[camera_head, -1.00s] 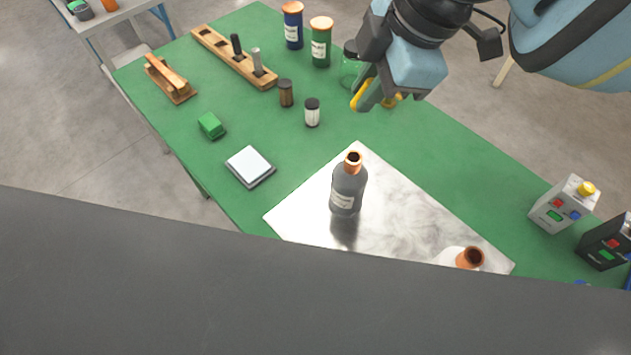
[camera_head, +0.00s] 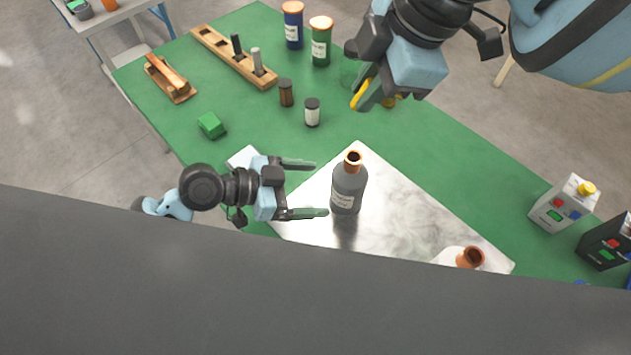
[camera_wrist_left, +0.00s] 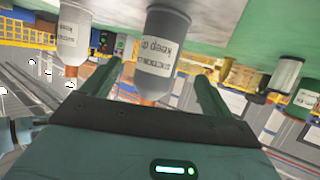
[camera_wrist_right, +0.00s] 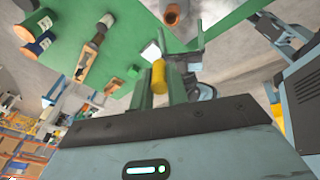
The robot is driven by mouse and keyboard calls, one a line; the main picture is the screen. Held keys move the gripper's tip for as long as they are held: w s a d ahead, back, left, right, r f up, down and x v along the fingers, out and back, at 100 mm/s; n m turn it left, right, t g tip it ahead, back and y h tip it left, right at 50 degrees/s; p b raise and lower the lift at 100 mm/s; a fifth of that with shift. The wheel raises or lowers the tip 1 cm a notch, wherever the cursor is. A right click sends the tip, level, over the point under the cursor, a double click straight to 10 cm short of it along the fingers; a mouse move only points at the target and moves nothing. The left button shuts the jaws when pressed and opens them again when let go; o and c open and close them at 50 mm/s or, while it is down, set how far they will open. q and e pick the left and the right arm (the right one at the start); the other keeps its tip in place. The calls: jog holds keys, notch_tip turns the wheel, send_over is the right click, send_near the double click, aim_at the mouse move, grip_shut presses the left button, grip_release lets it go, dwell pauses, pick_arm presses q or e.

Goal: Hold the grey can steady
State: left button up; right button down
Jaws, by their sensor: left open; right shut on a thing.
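The grey can (camera_head: 347,190), with a copper-coloured neck and white label, stands upright on the pale metal plate (camera_head: 400,218). My left gripper (camera_head: 320,188) is open just left of it, fingers pointing at it; they look short of the can. In the left wrist view the can (camera_wrist_left: 163,50) appears upside down, ahead of and between the open fingers. My right gripper (camera_head: 372,98) is high at the back right of the can, apart from it. It is shut on a yellow cylindrical thing, clearer in the right wrist view (camera_wrist_right: 159,77).
A white bottle with a copper neck (camera_head: 470,257) stands right of the can, partly hidden by a dark edge. A white-topped scale (camera_head: 240,155) is partly behind my left gripper. Small jars (camera_head: 312,113), a green block (camera_head: 211,125) and a wooden rack (camera_head: 235,58) lie farther back.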

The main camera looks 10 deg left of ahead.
aim_at(350, 187)
pick_arm(q)
jog(key=shift+w+d+r+m, duration=0.1)
jog(key=shift+w+d+m, duration=0.15)
jog(key=shift+d, duration=0.15)
jog(key=shift+w+d+r+m, duration=0.1)
jog(key=shift+d+m, duration=0.15)
jog(key=shift+d, duration=0.1)
jog(key=shift+x, duration=3.75)
jog(key=shift+s, duration=0.1)
jog(key=c, duration=1.4)
